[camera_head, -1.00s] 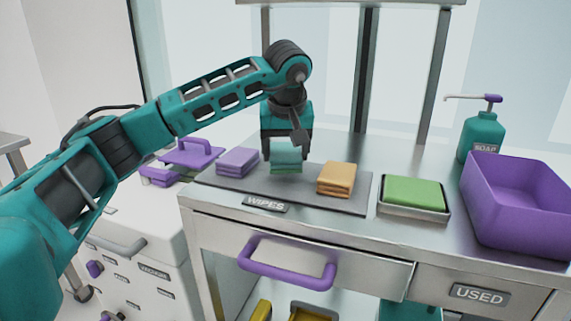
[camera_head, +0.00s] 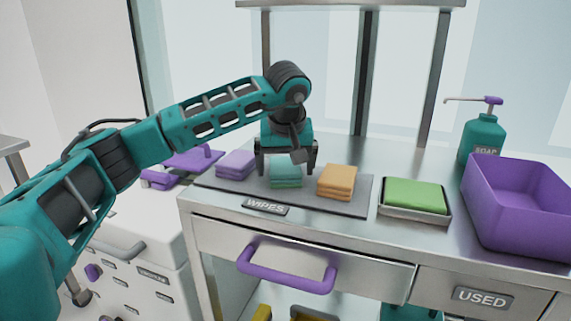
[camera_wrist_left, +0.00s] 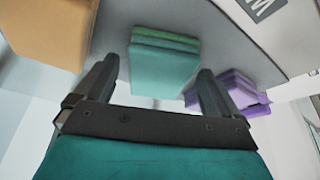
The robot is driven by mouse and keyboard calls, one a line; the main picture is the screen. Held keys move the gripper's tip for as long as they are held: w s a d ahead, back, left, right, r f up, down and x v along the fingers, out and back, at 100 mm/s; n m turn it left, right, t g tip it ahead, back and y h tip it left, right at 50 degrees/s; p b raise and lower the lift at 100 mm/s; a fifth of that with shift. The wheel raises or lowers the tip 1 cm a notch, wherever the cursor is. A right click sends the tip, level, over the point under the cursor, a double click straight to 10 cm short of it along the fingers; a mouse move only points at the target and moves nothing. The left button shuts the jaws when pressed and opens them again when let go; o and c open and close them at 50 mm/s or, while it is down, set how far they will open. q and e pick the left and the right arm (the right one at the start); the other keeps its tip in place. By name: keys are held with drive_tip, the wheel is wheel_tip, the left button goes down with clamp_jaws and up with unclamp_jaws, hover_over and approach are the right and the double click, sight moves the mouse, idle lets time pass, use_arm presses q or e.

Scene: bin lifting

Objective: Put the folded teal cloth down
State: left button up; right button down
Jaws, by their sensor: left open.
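The folded teal cloth (camera_head: 285,174) rests on the grey mat (camera_head: 225,183) on the steel counter, between a purple cloth and an orange cloth. It also shows in the left wrist view (camera_wrist_left: 163,66), just ahead of the fingers. My left gripper (camera_head: 286,170) is open over the teal cloth, with one finger on either side and gaps between the fingers and the cloth. The left wrist view shows the open fingers (camera_wrist_left: 155,85) apart from the cloth. My right gripper is not in view.
A folded purple cloth (camera_head: 236,164) lies to the left and a folded orange cloth (camera_head: 337,181) to the right. Farther right are a tray with a green sponge (camera_head: 415,194), a purple bin (camera_head: 515,215) and a soap bottle (camera_head: 482,137). A drawer handle (camera_head: 287,278) sticks out in front.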

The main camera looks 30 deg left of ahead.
use_arm(q)
drive_tip(key=p+v, duration=0.2)
drive_tip(key=v, duration=1)
drive_tip(key=shift+r, duration=0.15)
drive_tip(key=shift+w, duration=0.1)
